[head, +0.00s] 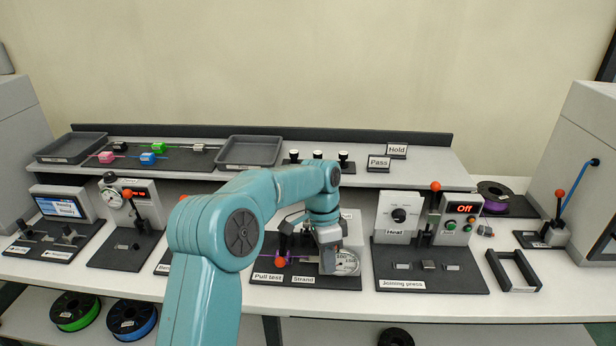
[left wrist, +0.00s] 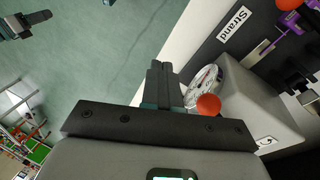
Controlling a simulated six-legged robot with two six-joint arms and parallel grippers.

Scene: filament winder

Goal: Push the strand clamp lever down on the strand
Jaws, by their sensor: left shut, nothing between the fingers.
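The pull-test station (head: 262,272) has a black base labelled "Pull test" and "Strand", with a round dial gauge (head: 346,262) at its right. An orange-red lever knob (head: 281,262) sits low over the base by the labels, near a purple strand (head: 300,256). That knob shows at the top edge of the left wrist view (left wrist: 290,4). My left gripper (head: 326,266) is shut and empty, pointing down beside the gauge, right of that knob and apart from it. In the wrist view, a second orange knob (left wrist: 208,104) shows close beside the fingers. The gripper hides part of the station.
The joining press (head: 430,280) stands to the right and a gauge station (head: 128,245) to the left. A shelf behind holds trays (head: 249,150) and small coloured blocks. The table's front strip (head: 340,305) is clear.

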